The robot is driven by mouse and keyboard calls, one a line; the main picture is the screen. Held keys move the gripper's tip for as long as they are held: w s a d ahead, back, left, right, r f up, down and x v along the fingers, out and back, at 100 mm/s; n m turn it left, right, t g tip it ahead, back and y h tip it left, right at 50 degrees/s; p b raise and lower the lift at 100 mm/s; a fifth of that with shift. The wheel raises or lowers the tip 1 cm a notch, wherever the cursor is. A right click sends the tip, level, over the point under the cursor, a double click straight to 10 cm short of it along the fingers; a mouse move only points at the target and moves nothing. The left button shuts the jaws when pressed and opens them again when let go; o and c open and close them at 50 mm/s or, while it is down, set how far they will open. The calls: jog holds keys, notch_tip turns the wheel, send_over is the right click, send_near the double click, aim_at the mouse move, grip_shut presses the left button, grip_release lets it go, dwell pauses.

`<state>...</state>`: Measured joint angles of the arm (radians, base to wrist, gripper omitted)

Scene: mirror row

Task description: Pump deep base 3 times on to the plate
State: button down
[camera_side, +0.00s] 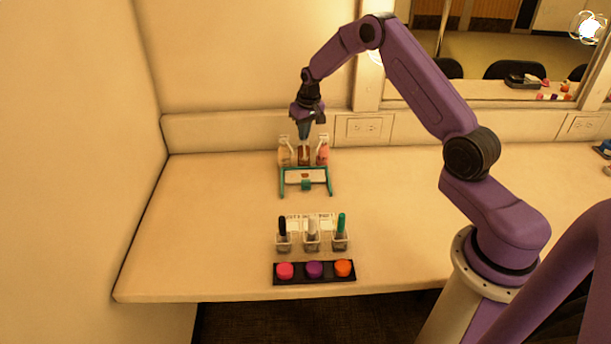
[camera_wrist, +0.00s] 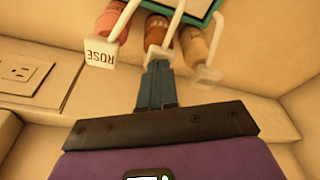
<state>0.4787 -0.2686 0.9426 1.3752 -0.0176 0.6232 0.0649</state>
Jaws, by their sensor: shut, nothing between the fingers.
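Three pump bottles stand in a row at the back of the counter: beige (camera_side: 285,156), brown (camera_side: 304,156) and pink (camera_side: 323,156). The brown middle one is the darkest; its label cannot be read. My gripper (camera_side: 304,138) is shut and empty, pointing down at the middle bottle's top. In the wrist view the fingertips (camera_wrist: 157,66) are at or just over the white pump head (camera_wrist: 158,54) of the brown bottle (camera_wrist: 160,36); contact cannot be told. The pink bottle's pump reads ROSE (camera_wrist: 100,53). A pale plate (camera_side: 296,177) in a teal frame (camera_side: 282,183) lies in front of the bottles.
Nearer the front edge, clear holders carry a black-topped (camera_side: 283,227), a white (camera_side: 311,229) and a teal-topped tool (camera_side: 341,225). A black strip (camera_side: 299,278) holds pink, purple and orange pots. The wall with an outlet (camera_side: 363,128) is close behind. The counter's left side is clear.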

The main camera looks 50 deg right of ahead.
jog(key=shift+w+v, duration=0.25)
jog(key=shift+v, duration=0.95)
jog(key=shift+r, duration=0.15)
jog(key=shift+w+v, duration=0.2)
jog(key=shift+v, duration=0.75)
jog(key=shift+w+v, duration=0.2)
jog(key=shift+v, duration=0.75)
jog(key=shift+w+v, duration=0.2)
jog(key=shift+v, duration=0.75)
jog(key=shift+d+r, duration=0.15)
jog(key=shift+d, duration=0.05)
